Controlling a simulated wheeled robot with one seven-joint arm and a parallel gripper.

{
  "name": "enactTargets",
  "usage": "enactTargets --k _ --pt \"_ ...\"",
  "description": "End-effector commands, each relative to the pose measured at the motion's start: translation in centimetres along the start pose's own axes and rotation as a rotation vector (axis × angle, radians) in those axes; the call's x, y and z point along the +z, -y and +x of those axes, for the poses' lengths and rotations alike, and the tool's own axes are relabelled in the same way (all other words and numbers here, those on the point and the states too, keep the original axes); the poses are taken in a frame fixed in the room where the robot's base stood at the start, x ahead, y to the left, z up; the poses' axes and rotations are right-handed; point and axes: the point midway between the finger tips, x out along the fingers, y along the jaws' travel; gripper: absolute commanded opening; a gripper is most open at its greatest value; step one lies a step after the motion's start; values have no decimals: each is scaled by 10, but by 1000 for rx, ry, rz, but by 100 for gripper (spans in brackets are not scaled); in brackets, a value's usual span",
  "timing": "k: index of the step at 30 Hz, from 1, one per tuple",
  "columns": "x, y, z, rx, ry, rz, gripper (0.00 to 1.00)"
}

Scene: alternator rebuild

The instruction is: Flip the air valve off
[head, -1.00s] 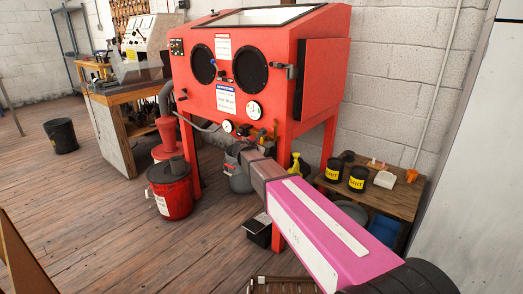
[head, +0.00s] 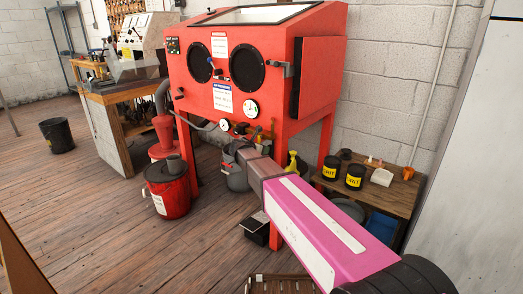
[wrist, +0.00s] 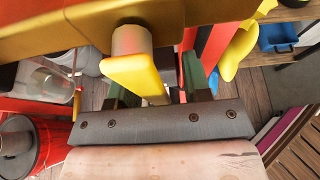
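The air valve shows large in the wrist view as a yellow lever (wrist: 135,76) on a pale round stem under a brass body (wrist: 215,18). In the head view the small brass valve and pipe (head: 258,133) sit under the front of the red blast cabinet. My gripper (wrist: 155,88) is right at the lever, with its dark green fingers spread apart. The lever lies over the gap between them and partly covers the left finger. I cannot tell whether a finger touches it. In the head view my gripper (head: 238,152) is small below the cabinet.
The red blast cabinet (head: 232,85) stands on legs close around my arm. A red bucket (head: 168,190) stands left. A yellow spray bottle (head: 292,163) and a low wooden table (head: 400,190) with black jars are right. Wooden floor at front left is open.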

Motion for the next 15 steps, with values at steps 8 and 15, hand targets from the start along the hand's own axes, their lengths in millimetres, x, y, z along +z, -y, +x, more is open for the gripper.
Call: enactTargets --k 8,15 --pt "0 0 -11 2 0 1 45" --pt "0 1 -53 3 1 1 45"
